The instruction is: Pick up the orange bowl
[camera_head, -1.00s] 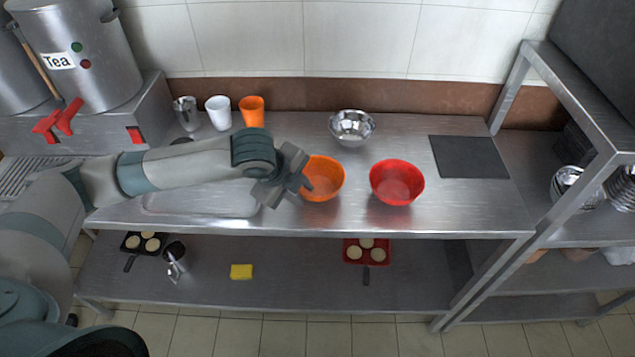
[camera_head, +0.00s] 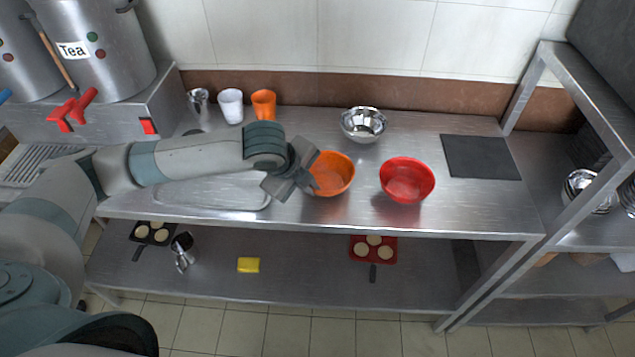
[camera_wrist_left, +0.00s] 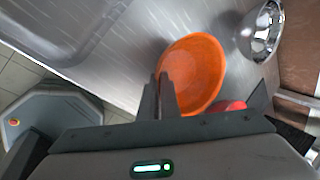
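The orange bowl (camera_head: 334,174) is at the middle of the steel counter, left of the red bowl. My left gripper (camera_head: 308,178) reaches it from the left, at its left rim. In the left wrist view the fingers (camera_wrist_left: 160,98) are close together with the rim of the orange bowl (camera_wrist_left: 195,75) between them. The bowl looks slightly tilted and empty. I cannot tell whether its base touches the counter. My right gripper is not in view.
A red bowl (camera_head: 407,179) stands just right of the orange one. A metal bowl (camera_head: 363,124) stands behind. Cups, including an orange one (camera_head: 263,104), stand at the back left.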

